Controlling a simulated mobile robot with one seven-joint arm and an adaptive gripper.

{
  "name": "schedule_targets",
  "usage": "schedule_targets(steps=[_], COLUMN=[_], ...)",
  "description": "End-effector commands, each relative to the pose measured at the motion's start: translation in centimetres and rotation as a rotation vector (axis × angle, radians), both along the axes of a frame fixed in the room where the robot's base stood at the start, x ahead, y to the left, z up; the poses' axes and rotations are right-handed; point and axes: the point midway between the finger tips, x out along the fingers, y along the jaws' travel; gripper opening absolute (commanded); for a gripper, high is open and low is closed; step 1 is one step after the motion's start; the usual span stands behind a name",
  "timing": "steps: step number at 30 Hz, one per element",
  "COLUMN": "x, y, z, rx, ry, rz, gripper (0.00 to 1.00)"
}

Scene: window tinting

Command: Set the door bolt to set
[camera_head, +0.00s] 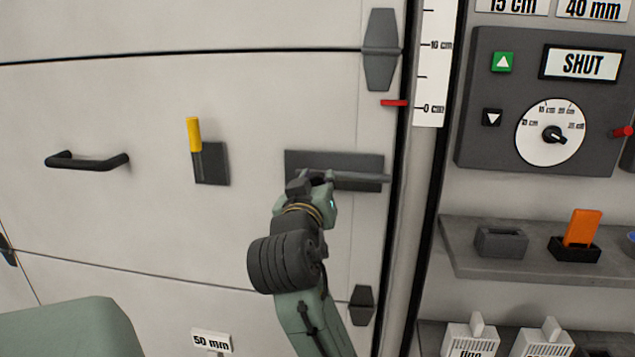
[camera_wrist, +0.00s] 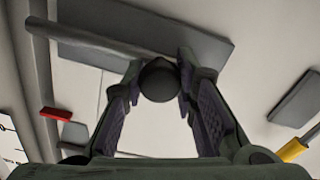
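The door bolt is a dark grey bar (camera_head: 360,178) on a grey plate (camera_head: 335,158), on the pale door near its right edge. The bar reaches slightly past the plate's right end, close to the door edge. In the wrist view the bar (camera_wrist: 95,40) runs to the upper left across the plate (camera_wrist: 140,22). A round dark knob (camera_wrist: 159,82) stands out from it. My gripper (camera_head: 318,178) is at the bolt, and in the wrist view its fingertips (camera_wrist: 160,68) lie on both sides of the knob and appear to touch it. In the head view my gripper hides the knob.
A yellow-handled lever (camera_head: 194,135) and a black pull handle (camera_head: 87,161) are on the door to the left. A red marker (camera_head: 394,103) and a scale (camera_head: 432,70) are above right. A control panel (camera_head: 480,145) and a shelf (camera_head: 500,262) stand right of the door gap.

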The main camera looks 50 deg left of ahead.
Motion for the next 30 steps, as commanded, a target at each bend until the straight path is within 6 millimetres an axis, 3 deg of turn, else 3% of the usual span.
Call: schedule_targets(steps=[10,23,30], x=[0.0,0.1,2.8], y=[0.0,-0.1,-3.3], z=[0.0,0.0,0.1], rx=[0.0,-0.001,-0.001], ry=[0.0,0.001,0.002], rz=[0.0,0.0,-0.006], gripper=[0.0,0.0,0.0])
